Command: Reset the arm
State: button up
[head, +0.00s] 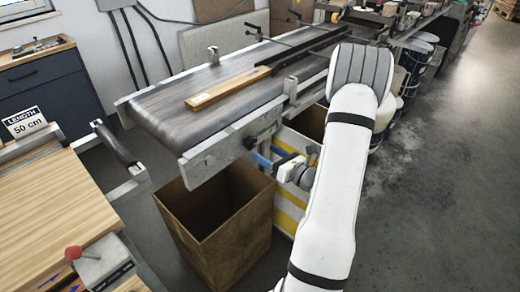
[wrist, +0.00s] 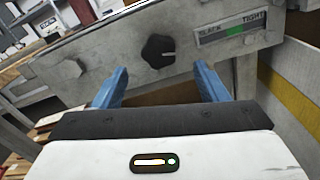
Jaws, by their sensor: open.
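My gripper (wrist: 160,88) is open and empty, with its two blue fingers spread apart in the wrist view. Between and beyond the fingertips is a black knob (wrist: 158,51) on the conveyor's metal side. A plate (wrist: 232,28) right of the knob reads SLACK and TIGHT and has a green mark. In the head view my gripper (head: 264,158) is low beside the near end of the conveyor (head: 170,110), just below its side frame. My white arm hides part of the conveyor's right side. Whether the fingers touch the conveyor frame I cannot tell.
A wooden strip (head: 228,88) lies on the belt. An open brown bin (head: 235,235) stands below the conveyor's end. At left are a wooden bench (head: 50,215) with a red knob (head: 73,253) and a 50 cm length sign (head: 24,122). Drums stand at right; the floor (head: 440,190) there is clear.

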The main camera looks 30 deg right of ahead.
jog(key=shift+v, duration=1)
jog(key=s+a+r+n+g+y+p, duration=0.1)
jog(key=s+a+r+n+g+y, duration=0.15)
jog(key=a+r+n+g, duration=0.3)
jog(key=s+a+r+n+g+y+p, duration=0.15)
jog(key=s+a+n+g, duration=0.25)
jog(key=a+n, duration=0.4)
jog(key=s+a+r+n+g+y+p, duration=0.1)
jog(key=s+a+r+n+g+y, duration=0.2)
jog(key=a+n+g, duration=0.4)
jog(key=s+a+r+n+g+h+p, duration=0.1)
jog(key=s+a+r+n+h, duration=0.15)
jog(key=s+n+h, duration=0.4)
jog(key=s+d+r+n+t+h+p, duration=0.1)
jog(key=d+r+n+t+h, duration=0.2)
jog(key=r+n+h, duration=0.3)
jog(key=shift+s+d+r+n+h+p, duration=0.25)
jog(key=shift+s+d+n+h+p, duration=0.15)
jog(key=shift+d+n, duration=0.5)
jog(key=shift+a, duration=0.1)
